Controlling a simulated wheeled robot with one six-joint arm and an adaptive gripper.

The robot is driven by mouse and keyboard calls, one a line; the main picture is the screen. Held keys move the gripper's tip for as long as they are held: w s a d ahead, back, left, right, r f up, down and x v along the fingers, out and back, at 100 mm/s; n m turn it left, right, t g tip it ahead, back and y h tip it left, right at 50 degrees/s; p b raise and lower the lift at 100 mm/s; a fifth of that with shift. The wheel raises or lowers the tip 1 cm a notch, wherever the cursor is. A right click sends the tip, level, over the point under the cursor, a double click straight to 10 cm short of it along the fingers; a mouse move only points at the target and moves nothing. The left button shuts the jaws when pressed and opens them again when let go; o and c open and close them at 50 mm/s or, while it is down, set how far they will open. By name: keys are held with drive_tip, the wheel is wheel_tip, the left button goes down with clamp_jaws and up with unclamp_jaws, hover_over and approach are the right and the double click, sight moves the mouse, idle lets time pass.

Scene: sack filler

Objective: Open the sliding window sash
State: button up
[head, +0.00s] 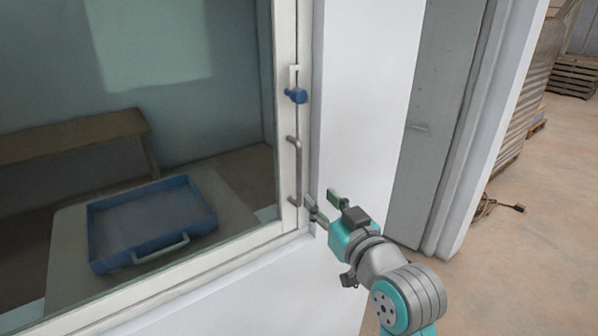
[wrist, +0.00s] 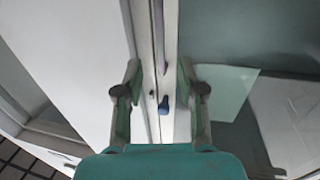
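The window sash (head: 287,215) has a pale frame around dark glass. A grey vertical bar handle (head: 296,170) is on its right upright; a blue latch knob (head: 297,96) on a white plate is above it. My gripper (head: 321,197) is open, just right of the handle's lower end. In the wrist view the fingers of my gripper (wrist: 158,68) stand apart, with the handle (wrist: 159,38) and the blue knob (wrist: 163,105) showing in the gap between them. Nothing is gripped. I cannot tell whether a finger touches the frame.
Behind the glass, a blue tray (head: 105,225) with a handle sits on a table (head: 65,275), with a bench (head: 70,140) behind. A white wall (head: 365,90) and a grey post (head: 435,120) stand right of the window. Open floor (head: 535,220) lies further right, with a cable.

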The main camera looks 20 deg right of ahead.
sight(301, 173)
drive_tip(key=w, duration=0.7)
drive_tip(key=w+a+r, duration=0.1)
drive_tip(key=w, duration=0.3)
drive_tip(key=shift+a, duration=0.1)
clamp_jaws()
